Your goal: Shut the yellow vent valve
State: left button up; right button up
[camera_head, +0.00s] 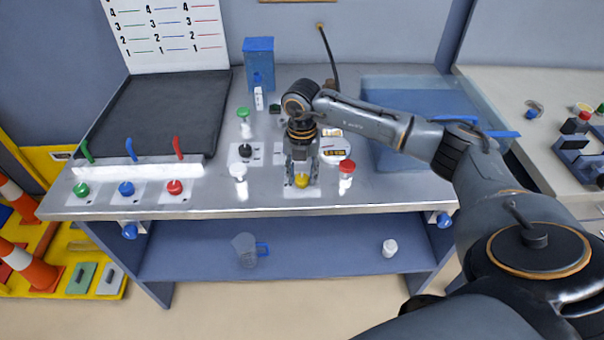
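The yellow vent valve (302,181) is a small yellow knob on a pale plate near the front edge of the metal bench. My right gripper (302,176) points down directly over it, with its fingers on either side of the knob. The fingers hide part of the knob. I cannot tell whether they touch it or how far they are closed. My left gripper is not in the view.
A red-capped white bottle (346,172) stands just right of the gripper. A white piece (239,172) and a black knob (245,150) are to its left. Green, blue and red levers (130,149) stand further left. A blue bin (410,165) lies right.

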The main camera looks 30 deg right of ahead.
aim_at(302, 178)
jog(key=shift+o, duration=1.1)
notch_tip(302, 178, up, 12)
jog(key=shift+a, duration=0.1)
